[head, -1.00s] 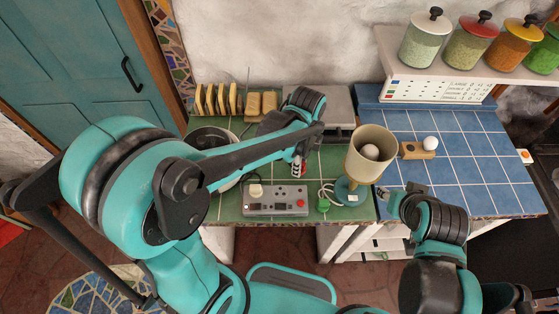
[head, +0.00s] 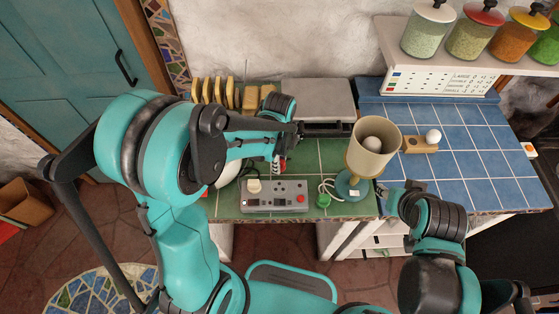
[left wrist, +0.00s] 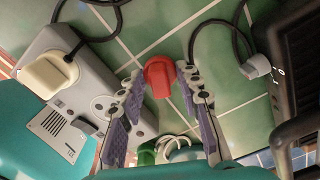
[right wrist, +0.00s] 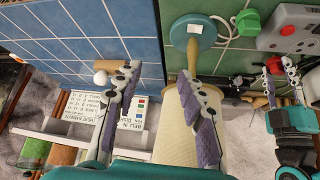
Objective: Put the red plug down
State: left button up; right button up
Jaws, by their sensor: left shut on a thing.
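The red plug (left wrist: 159,76) is between the fingertips of my left gripper (left wrist: 157,80) in the left wrist view. It also shows at that gripper in the right wrist view (right wrist: 275,64). My left gripper (head: 278,166) is shut on it over the green tiles, just behind the grey power strip (head: 262,206). I cannot tell whether the plug touches the tiles. A cream plug (left wrist: 48,74) sits in the strip's left end. My right gripper (right wrist: 157,82) is open and empty, near the lamp (right wrist: 182,120).
A green plug (head: 323,200) lies right of the strip beside the lamp's base (head: 352,187). A grey plug (left wrist: 256,66) with a dark cord lies on the tiles. Bread slices (head: 228,93) and a grey appliance (head: 318,94) stand behind. The blue-tiled counter (head: 480,165) is mostly clear.

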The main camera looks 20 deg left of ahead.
pick_arm(q)
jog(key=shift+f, duration=0.15)
jog(key=o, duration=1.1)
jog(key=shift+o, duration=0.2)
jog(key=shift+r, duration=0.25)
notch_tip(320, 180, up, 11)
jog(key=p, duration=0.3)
jog(key=s+a+r+n+t, duration=0.2)
jog(key=s+r+n+t, duration=0.1)
jog(key=n, duration=0.6)
jog(key=s+a+r+n+t, duration=0.2)
jog(key=s+n, duration=0.4)
jog(key=n, duration=0.4)
jog(key=shift+s+a+r+t, duration=0.35)
jog(key=shift+r+t, duration=0.4)
jog(key=shift+t, duration=0.35)
